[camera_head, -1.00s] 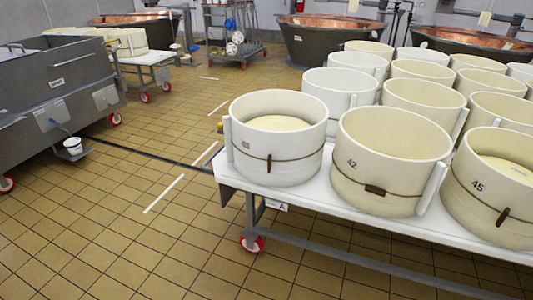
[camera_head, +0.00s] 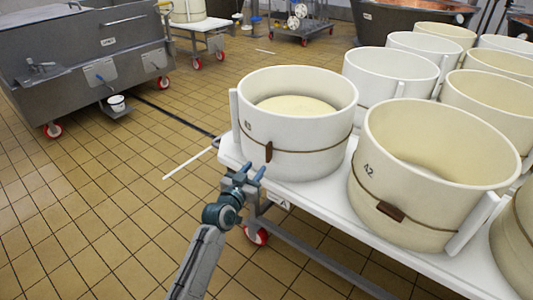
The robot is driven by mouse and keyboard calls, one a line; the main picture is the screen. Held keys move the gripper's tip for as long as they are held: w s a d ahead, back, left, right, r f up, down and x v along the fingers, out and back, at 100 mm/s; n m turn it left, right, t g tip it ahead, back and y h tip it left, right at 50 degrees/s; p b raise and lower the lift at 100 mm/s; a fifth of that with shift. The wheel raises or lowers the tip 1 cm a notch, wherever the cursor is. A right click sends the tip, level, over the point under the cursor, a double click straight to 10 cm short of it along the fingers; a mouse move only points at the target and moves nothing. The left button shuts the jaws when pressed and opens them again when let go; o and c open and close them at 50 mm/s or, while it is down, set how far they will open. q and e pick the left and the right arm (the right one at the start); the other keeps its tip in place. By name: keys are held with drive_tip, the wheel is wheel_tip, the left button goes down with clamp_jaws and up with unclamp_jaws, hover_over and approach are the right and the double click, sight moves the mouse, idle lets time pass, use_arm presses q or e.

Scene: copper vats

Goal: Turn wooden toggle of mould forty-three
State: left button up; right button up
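Mould forty-three (camera_head: 300,139) is a white round hoop with a pale cheese inside, at the near left corner of the white table. A brown cord runs around it. Its wooden toggle (camera_head: 269,151) is a small dark brown piece standing upright on the cord at the front. My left gripper (camera_head: 251,170) is just below and left of the toggle, in front of the mould. Its two blue fingers are apart with nothing between them, and it looks clear of the toggle. My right gripper is not in view.
Mould forty-two (camera_head: 382,230) stands close on the right, with its toggle (camera_head: 391,211) lying flat. More moulds fill the table (camera_head: 330,215) behind. A grey steel vat (camera_head: 85,65) stands at the far left. The tiled floor on the left is mostly clear.

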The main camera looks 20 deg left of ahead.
sight(267, 153)
use_arm(q)
drive_tip(key=w, duration=0.3)
drive_tip(key=w+d, duration=0.1)
drive_tip(key=w, duration=0.2)
drive_tip(key=w+b, duration=0.1)
drive_tip(key=w, duration=0.2)
drive_tip(key=shift+w+d, duration=0.2)
clamp_jaws()
